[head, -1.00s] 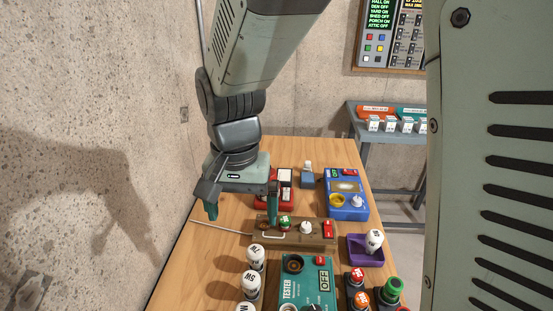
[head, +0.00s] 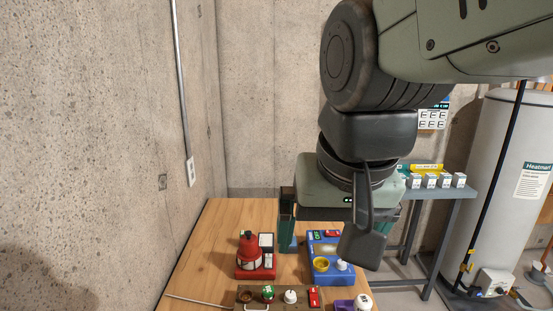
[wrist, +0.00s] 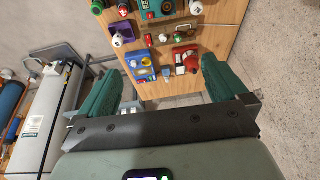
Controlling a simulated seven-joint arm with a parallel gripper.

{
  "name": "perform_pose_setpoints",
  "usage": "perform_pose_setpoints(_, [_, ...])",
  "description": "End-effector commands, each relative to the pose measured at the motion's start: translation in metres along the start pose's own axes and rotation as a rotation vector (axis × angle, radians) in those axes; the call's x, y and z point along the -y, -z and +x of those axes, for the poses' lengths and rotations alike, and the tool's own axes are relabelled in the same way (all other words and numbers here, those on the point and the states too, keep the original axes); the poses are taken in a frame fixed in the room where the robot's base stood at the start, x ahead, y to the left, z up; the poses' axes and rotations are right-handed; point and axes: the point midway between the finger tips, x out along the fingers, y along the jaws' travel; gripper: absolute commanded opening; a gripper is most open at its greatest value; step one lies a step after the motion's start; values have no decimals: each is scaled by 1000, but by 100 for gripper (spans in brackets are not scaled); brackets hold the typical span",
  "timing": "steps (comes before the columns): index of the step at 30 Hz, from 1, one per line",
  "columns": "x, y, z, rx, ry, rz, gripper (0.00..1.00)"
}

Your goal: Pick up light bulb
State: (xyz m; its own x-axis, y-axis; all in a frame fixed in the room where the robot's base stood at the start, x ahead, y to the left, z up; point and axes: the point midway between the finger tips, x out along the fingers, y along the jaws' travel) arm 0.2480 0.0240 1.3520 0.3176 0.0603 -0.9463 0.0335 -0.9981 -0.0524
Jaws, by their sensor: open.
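A white light bulb (head: 363,301) rests in a small purple tray (head: 343,305) at the bottom edge of the head view. The bulb (wrist: 117,41) and the tray (wrist: 128,31) also show in the wrist view, at upper left. Another white bulb (wrist: 193,7) is at the top of the wrist view. My gripper (head: 335,243) is open, its green fingers well apart, above the table's back part. In the wrist view nothing is between the fingertips (wrist: 156,66); they are apart from both bulbs. A dark bracket on my wrist hides part of the fingers in the head view.
A red device (head: 250,258) and a blue device (head: 328,262) stand on the wooden table (head: 205,260). A wooden board (head: 283,297) with small parts lies in front. A concrete wall (head: 90,130) is at left. A side bench (head: 450,192) and a water heater (head: 500,190) stand right.

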Motion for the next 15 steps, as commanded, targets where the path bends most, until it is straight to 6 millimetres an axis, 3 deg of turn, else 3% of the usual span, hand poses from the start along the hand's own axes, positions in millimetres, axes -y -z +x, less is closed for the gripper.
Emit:
perform_pose_setpoints(1, [-15,-11,-8,-47,-10,5,100])
perform_pose_setpoints(4, [-32,-27,-14,-108,-30,-9,100])
perform_pose_setpoints(12, [-48,-45,-19,-169,-58,-29,100])
perform_pose_setpoints(15, [-48,-45,-18,-168,-58,-30,85])
